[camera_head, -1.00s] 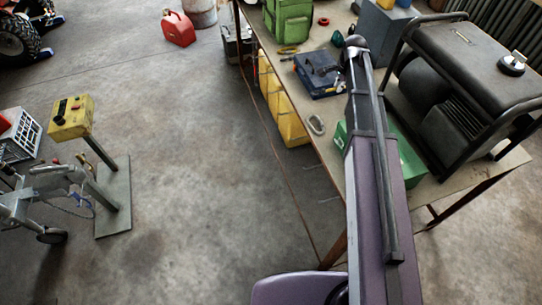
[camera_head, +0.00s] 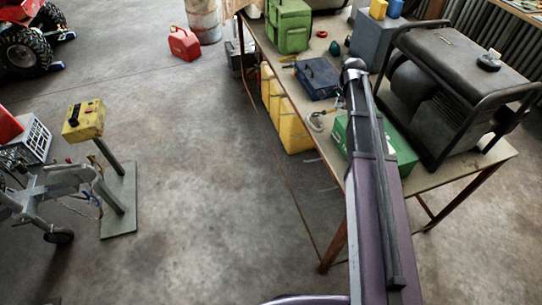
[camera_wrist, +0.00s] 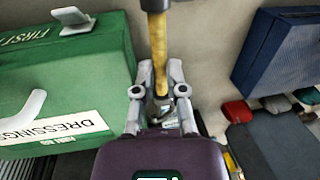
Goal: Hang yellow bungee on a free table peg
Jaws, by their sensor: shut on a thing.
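The yellow bungee (camera_wrist: 159,45) runs down from the top edge of the wrist view, where a dark end shows, to between my fingers. My gripper (camera_wrist: 160,78) is shut on it, over the table top. Whether these are bare is too small to tell fully.
A green first aid box (camera_wrist: 60,75) and a blue case (camera_wrist: 285,50) lie close on either side of my gripper. A black generator (camera_head: 440,90) fills the table's right part. Yellow containers (camera_head: 290,125) stand under the table.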

